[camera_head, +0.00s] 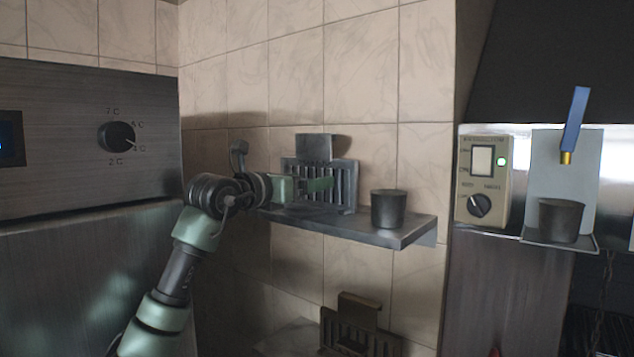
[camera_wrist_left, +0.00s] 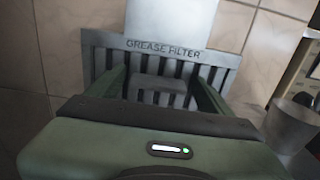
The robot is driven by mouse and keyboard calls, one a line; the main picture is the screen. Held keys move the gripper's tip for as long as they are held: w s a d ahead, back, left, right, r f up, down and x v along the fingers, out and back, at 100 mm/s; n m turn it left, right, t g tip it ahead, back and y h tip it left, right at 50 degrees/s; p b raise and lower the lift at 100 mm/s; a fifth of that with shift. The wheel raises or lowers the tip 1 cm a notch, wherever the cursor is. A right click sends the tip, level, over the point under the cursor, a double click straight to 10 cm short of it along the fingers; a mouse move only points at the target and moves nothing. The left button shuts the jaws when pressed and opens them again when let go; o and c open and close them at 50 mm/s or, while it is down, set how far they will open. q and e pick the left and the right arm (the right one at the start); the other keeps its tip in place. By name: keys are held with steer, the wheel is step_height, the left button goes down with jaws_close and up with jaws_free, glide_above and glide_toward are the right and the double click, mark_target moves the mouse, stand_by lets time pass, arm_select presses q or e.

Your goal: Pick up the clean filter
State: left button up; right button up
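A grey slatted filter (camera_head: 347,190) stands upright on the wall shelf, with a plain tab rising at its top. In the left wrist view the filter (camera_wrist_left: 103,62) fills the middle and is lettered "GREASE FILTER". My left gripper (camera_head: 318,186) is in front of the filter and points at it. In the left wrist view its two green fingers (camera_wrist_left: 163,86) are spread apart, with filter slats and a grey block showing between them. I cannot tell whether the fingers touch the filter. My right gripper is not in view.
A dark cup (camera_head: 388,209) stands on the shelf (camera_head: 408,234) right of the filter. A darker, brownish filter (camera_head: 357,312) is below the shelf. At right are a control box (camera_head: 484,180) and another cup (camera_head: 561,220). A steel cabinet (camera_head: 60,160) with a knob is at left.

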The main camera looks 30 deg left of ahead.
arm_select(q)
steer(key=shift+s+d+r, duration=0.15)
steer(key=shift+s, duration=0.05)
steer(key=c, duration=1.5)
steer(key=shift+w+a, duration=0.1)
steer(key=shift+a, duration=0.1)
jaws_close()
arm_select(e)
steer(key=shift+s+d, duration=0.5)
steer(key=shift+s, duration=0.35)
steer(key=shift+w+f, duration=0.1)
